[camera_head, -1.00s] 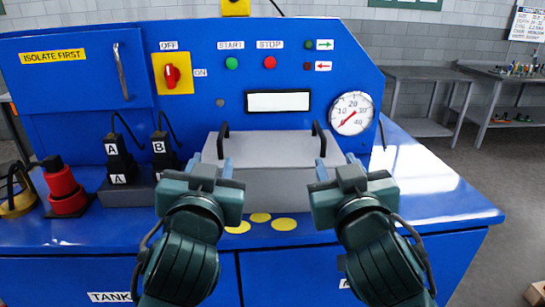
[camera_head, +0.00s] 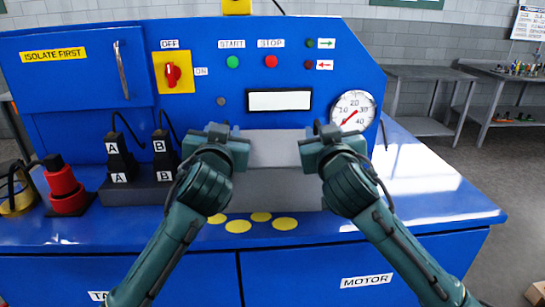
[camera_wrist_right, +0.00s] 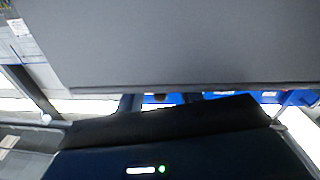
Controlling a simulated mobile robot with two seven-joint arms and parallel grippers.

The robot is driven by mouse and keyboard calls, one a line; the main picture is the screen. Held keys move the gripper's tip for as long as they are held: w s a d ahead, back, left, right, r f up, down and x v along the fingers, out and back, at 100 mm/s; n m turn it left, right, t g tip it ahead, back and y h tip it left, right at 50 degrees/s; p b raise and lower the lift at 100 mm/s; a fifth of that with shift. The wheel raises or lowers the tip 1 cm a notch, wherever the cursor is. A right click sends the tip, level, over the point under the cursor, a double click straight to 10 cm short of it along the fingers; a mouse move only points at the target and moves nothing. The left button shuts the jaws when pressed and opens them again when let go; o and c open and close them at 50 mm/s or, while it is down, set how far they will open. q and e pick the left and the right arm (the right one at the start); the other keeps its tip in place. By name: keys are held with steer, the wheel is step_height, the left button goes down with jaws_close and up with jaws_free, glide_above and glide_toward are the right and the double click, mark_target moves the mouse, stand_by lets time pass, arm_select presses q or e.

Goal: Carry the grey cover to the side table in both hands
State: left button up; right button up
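The grey cover (camera_head: 275,153) sits on the blue machine's worktop, below the display and between my two grippers. Its two black handles, at left and right, are hidden behind my grippers in the head view. My left gripper (camera_head: 217,138) is at the left handle's place and my right gripper (camera_head: 331,138) is at the right one's. Their fingertips are hidden, so I cannot tell whether they are open or shut. In the right wrist view a large plain grey surface (camera_wrist_right: 190,45), apparently the cover, fills the top. A bare grey metal table (camera_head: 425,74) stands behind at the right.
A second bench (camera_head: 515,76) with small items stands farther right. A red plug (camera_head: 65,186) and black connectors marked A (camera_head: 119,160) and B (camera_head: 164,158) are left of the cover. The blue worktop (camera_head: 430,180) is clear at the right. Yellow discs (camera_head: 285,224) mark its front.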

arm_select(q)
steer(key=shift+c, duration=0.3)
arm_select(e)
steer(key=shift+c, duration=0.3)
arm_select(q)
jaws_close()
arm_select(e)
jaws_close()
stand_by(0.5)
arm_select(q)
steer(key=shift+r, duration=0.2)
arm_select(e)
steer(key=shift+r, duration=0.2)
